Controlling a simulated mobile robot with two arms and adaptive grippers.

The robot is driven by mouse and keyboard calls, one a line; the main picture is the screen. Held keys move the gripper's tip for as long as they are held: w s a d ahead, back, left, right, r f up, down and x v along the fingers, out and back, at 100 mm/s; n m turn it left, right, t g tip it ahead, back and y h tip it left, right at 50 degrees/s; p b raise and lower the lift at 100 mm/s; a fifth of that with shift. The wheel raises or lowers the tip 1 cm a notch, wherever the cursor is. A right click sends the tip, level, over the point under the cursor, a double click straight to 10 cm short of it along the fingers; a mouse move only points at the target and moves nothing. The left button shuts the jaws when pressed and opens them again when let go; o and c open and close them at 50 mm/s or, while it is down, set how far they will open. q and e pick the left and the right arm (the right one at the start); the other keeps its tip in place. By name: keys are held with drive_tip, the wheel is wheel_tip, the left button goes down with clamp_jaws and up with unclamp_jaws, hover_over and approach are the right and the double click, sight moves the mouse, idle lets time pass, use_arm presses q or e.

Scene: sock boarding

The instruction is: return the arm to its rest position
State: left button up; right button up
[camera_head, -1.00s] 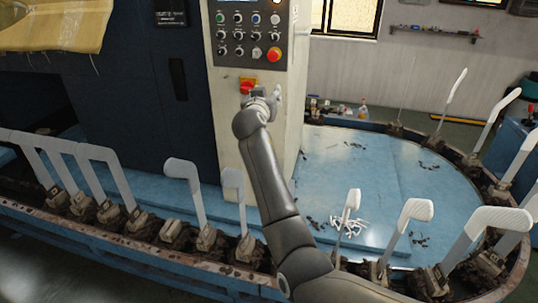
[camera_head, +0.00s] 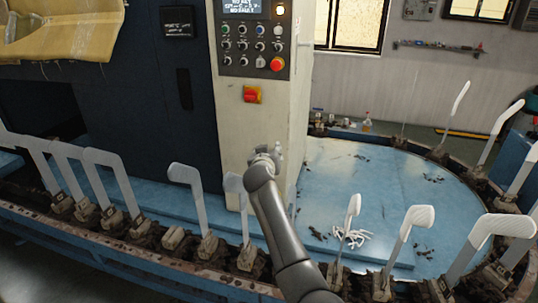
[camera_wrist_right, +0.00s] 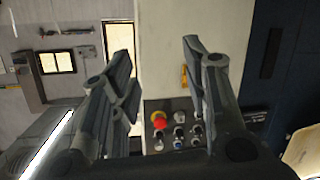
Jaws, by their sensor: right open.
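My right arm (camera_head: 281,237) reaches in from the bottom of the head view. Its gripper (camera_head: 270,153) is in front of the lower part of the cream machine cabinet (camera_head: 238,150), below the red and yellow switch (camera_head: 252,95). In the right wrist view the two fingers of the right gripper (camera_wrist_right: 157,90) are spread apart with nothing between them. The control panel with its red button (camera_wrist_right: 158,120) shows past them. My left gripper is not in the head view.
White sock boards (camera_head: 186,185) stand in a row along the curved conveyor (camera_head: 120,255), close to my right arm on both sides. The blue table surface (camera_head: 370,200) is at the right, with a small pile of white pieces (camera_head: 352,236) on it. The dark blue machine (camera_head: 150,110) is at the left.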

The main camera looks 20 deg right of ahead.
drive_tip(key=shift+f, duration=0.15)
drive_tip(key=s+a+f+n+g+y+b, duration=0.1)
drive_tip(key=s+f, duration=0.2)
drive_tip(key=f, duration=0.6)
drive_tip(key=s+a+f+n+g+y, duration=0.1)
drive_tip(key=s+f, duration=0.2)
drive_tip(key=f, duration=0.7)
drive_tip(key=s+f+n+g+y+b, duration=0.1)
drive_tip(key=s+f, duration=0.2)
drive_tip(key=f, duration=0.6)
drive_tip(key=s+a+f+n+g+y+b, duration=0.1)
drive_tip(key=s+f+g, duration=0.1)
drive_tip(key=s+f, duration=0.75)
drive_tip(key=s+f+g+y, duration=0.1)
drive_tip(key=s+f+g, duration=0.1)
drive_tip(key=s+f, duration=0.75)
drive_tip(key=s+f+g+b, duration=0.2)
drive_tip(key=s+f+g, duration=0.1)
drive_tip(key=s+f, duration=1.4)
drive_tip(key=s+d+f+g, duration=0.1)
drive_tip(key=s+f, duration=0.2)
drive_tip(key=s, duration=1)
drive_tip(key=s+d+f+g+y+b, duration=0.1)
drive_tip(key=s+f, duration=0.2)
drive_tip(key=s, duration=1)
drive_tip(key=shift+s+d+n+g, duration=0.15)
drive_tip(key=shift+d+n+g, duration=0.1)
drive_tip(key=shift+n+g, duration=0.15)
